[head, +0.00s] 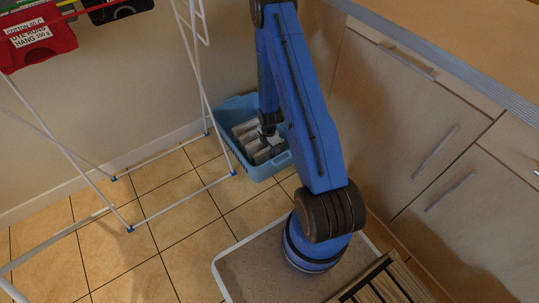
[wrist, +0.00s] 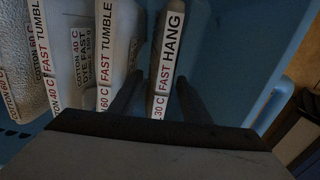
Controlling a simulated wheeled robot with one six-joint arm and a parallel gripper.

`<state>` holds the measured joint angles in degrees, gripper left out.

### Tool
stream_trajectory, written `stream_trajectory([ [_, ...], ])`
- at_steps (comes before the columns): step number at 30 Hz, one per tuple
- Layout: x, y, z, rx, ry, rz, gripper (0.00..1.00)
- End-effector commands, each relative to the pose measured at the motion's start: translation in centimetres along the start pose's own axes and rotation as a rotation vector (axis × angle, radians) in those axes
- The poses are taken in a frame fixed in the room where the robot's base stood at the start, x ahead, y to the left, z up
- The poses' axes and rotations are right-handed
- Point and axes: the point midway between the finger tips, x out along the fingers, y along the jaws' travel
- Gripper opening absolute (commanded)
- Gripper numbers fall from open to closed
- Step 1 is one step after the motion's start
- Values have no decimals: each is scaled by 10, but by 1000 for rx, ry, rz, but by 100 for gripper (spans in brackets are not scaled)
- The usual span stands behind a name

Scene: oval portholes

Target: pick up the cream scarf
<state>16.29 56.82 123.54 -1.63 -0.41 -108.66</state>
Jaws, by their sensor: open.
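A light blue basket (head: 262,173) on the floor holds several folded, pale cloth items standing in a row (head: 248,133). In the wrist view each has a white label strip on its edge. The rightmost pale item (wrist: 167,48) has a label reading "30 C FAST HANG". Its folded shape does not show whether it is the cream scarf. My gripper (wrist: 160,80) is open, with one dark finger on each side of this item's near end. I cannot tell whether the fingers touch it. In the head view my gripper (head: 268,132) reaches down into the basket.
The basket's blue wall (wrist: 255,60) rises right of my gripper. Other labelled items (wrist: 117,35) stand close on the left. A white drying rack (head: 178,194) with a red cloth (head: 35,40) stands left of the basket. Wooden cabinets (head: 400,120) stand on the right.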

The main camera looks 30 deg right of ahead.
Motion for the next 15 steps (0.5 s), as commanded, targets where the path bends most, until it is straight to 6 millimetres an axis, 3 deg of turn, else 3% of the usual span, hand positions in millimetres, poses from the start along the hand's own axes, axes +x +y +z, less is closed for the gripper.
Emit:
stream_trajectory([
  [9,38,-3,2,0,1,-3,43],
  [15,46,-2,2,1,1,-1,43],
])
